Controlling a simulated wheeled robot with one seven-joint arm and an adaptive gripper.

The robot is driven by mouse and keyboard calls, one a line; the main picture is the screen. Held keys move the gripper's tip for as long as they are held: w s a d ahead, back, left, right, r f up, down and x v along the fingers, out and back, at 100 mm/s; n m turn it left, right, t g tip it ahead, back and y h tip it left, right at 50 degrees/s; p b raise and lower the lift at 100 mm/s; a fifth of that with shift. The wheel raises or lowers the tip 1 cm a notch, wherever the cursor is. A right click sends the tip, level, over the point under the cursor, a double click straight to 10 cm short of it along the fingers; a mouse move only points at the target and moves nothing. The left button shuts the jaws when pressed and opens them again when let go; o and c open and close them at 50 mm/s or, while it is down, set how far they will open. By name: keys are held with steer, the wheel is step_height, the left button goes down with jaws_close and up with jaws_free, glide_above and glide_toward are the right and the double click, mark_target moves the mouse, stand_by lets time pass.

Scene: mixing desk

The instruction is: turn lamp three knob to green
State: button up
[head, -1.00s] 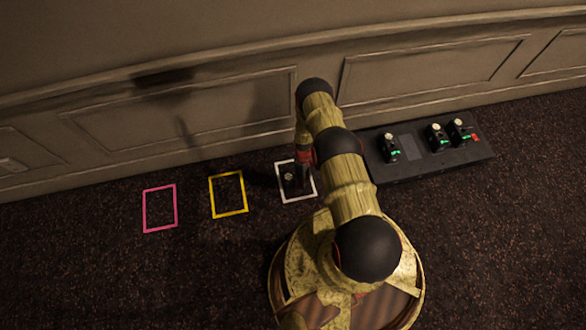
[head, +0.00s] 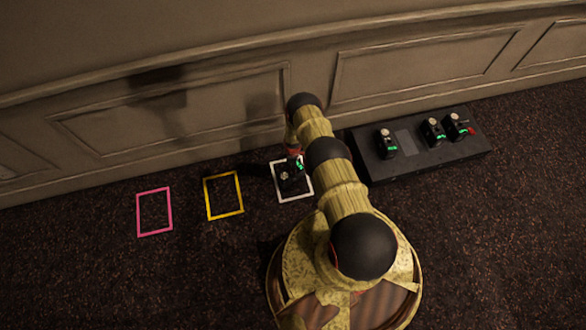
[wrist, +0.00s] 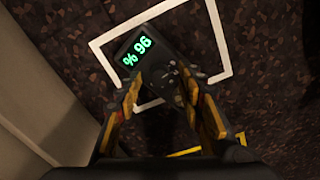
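A small black box with a round knob and a green display sits inside the white square outline (head: 279,190) on the floor. In the wrist view the black box (wrist: 150,62) shows "% 96" on its display, with its knob near my fingertips. My gripper (wrist: 162,82) is open, its two yellow-and-black fingers apart above the knob end of the box; I cannot tell whether they touch it. In the head view my arm hides most of the gripper. Which box is lamp three is not marked in view.
A long dark desk (head: 405,143) by the wall bears three similar knob boxes (head: 386,144) with green readouts and a small red part at its right. A yellow outline (head: 240,194) and a pink outline (head: 139,214) on the floor are empty. The panelled wall stands close behind.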

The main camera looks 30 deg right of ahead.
steer(key=shift+f, duration=0.45)
jaws_close()
stand_by(0.3)
